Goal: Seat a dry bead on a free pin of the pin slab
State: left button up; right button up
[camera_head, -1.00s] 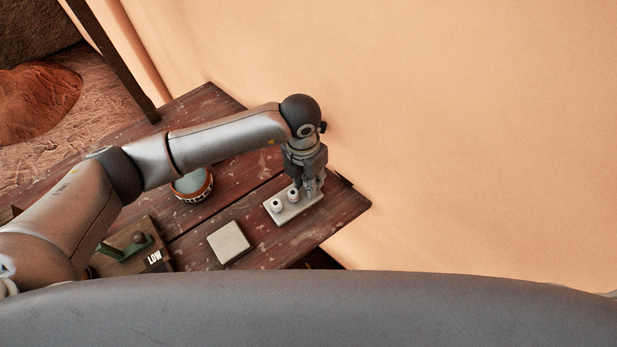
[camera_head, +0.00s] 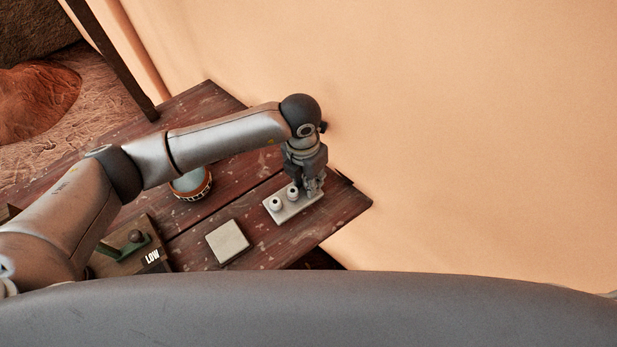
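The pale pin slab (camera_head: 283,216) lies near the right end of the dark red plank table. Two whitish beads, one at the slab's left end (camera_head: 276,203) and one beside it (camera_head: 292,192), stand on it, each with a dark hole or pin tip on top. My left gripper (camera_head: 313,190) points down over the slab's right end, its fingertips very close to the surface. The fingers hide that end, and I cannot see whether a bead is between them or how far apart they are. My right gripper is not in view.
A pale square tile (camera_head: 228,242) lies left of the slab. A wooden board with a green fixture (camera_head: 133,246) and a "LOW" label is further left. A round orange-rimmed container (camera_head: 191,186) stands behind, partly under my arm. A plain wall (camera_head: 450,150) borders the table.

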pick_arm(q)
jog(key=o, duration=0.9)
jog(key=shift+c, duration=0.2)
jog(key=shift+r+p, duration=2.35)
jog(key=shift+r, duration=1.45)
